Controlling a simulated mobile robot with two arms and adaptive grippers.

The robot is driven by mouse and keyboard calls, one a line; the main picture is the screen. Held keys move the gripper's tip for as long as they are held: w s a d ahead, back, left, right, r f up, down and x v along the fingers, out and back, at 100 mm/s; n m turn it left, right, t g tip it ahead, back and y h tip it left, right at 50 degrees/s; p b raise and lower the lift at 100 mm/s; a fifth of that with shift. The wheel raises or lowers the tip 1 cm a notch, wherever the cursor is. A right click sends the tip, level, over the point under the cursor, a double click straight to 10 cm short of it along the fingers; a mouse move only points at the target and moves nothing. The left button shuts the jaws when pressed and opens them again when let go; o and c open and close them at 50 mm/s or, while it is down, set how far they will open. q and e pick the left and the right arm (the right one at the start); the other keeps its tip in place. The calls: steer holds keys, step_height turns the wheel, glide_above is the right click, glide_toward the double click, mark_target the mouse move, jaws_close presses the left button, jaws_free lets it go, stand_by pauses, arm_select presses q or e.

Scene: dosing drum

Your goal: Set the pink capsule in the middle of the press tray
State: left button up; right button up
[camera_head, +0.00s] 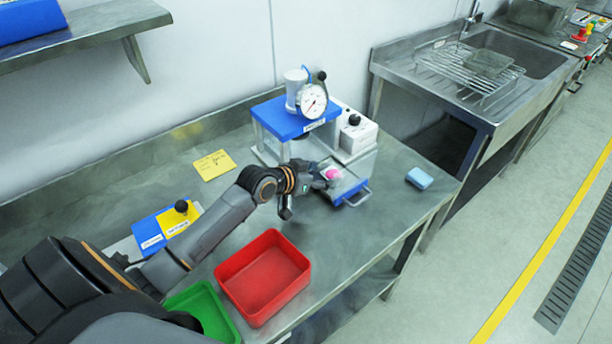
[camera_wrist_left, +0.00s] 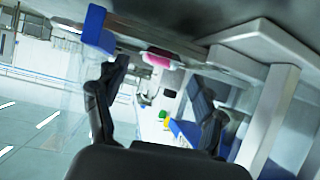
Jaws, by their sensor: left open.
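The pink capsule (camera_head: 333,173) shows in the head view at the left rear part of the press tray (camera_head: 352,186), a blue tray with a metal handle, pulled out in front of the press. The capsule appears to rest there; I cannot tell if it is centred. My left gripper (camera_head: 312,182) is open just left of the capsule. In the left wrist view, the capsule (camera_wrist_left: 157,60) shows beyond and between the spread fingers of my left gripper (camera_wrist_left: 157,73), apart from them. A finger partly covers the tray's left side in the head view. My right gripper is not in view.
The press (camera_head: 284,118) with its dial gauge stands behind the tray. A red bin (camera_head: 262,278) and a green bin (camera_head: 205,306) sit at the front. A light blue block (camera_head: 419,178) lies to the right. A yellow note (camera_head: 214,165) lies behind my arm.

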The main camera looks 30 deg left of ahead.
arm_select(q)
steer(key=v, duration=0.9)
steer(key=shift+s+b, duration=0.25)
steer(key=shift+b, duration=0.1)
steer(key=shift+r, duration=0.15)
